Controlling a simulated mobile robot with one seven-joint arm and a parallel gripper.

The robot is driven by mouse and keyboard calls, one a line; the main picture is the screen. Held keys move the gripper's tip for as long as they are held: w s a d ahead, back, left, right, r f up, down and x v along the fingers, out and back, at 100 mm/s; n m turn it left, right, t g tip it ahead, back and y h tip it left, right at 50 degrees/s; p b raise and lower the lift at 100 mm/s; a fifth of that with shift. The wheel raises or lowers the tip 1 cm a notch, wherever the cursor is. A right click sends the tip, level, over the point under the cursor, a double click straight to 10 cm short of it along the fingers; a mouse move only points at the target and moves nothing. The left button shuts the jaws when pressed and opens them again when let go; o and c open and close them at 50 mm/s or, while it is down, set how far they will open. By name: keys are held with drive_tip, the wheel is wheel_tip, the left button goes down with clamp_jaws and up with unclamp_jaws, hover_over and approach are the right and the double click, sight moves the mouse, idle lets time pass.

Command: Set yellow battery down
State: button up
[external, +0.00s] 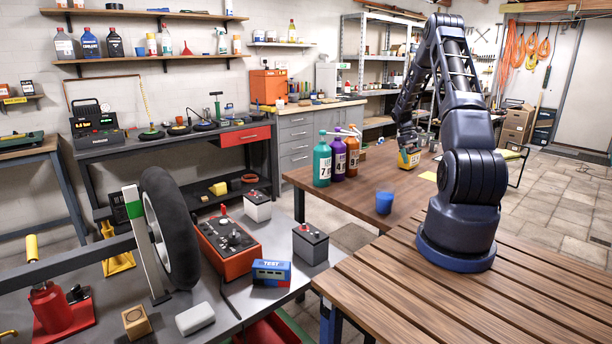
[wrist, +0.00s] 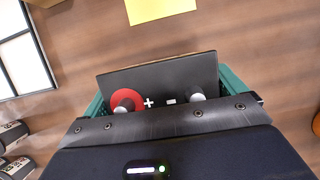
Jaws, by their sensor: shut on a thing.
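The yellow battery (external: 411,160) is in my gripper (external: 408,148) over the far part of the brown wooden table (external: 300,178) in the external view. In the wrist view its black top (wrist: 155,80) shows, with a red-ringed terminal and a second grey one marked plus and minus. Teal finger parts (wrist: 233,88) stand on both sides of it, and my gripper is shut on it. The battery looks upright. I cannot tell whether its bottom touches the table. A flat yellow square (wrist: 160,9) lies on the table just beyond it, and also shows in the external view (external: 429,176).
A teal bottle (external: 322,163), a purple bottle (external: 338,160) and an orange bottle (external: 352,154) stand left of the battery. Bare wood lies between the cup and the yellow square.

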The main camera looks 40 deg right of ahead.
drive_tip(key=shift+f, duration=0.3)
drive_tip(key=o, duration=1.4)
drive_tip(key=shift+f, duration=0.15)
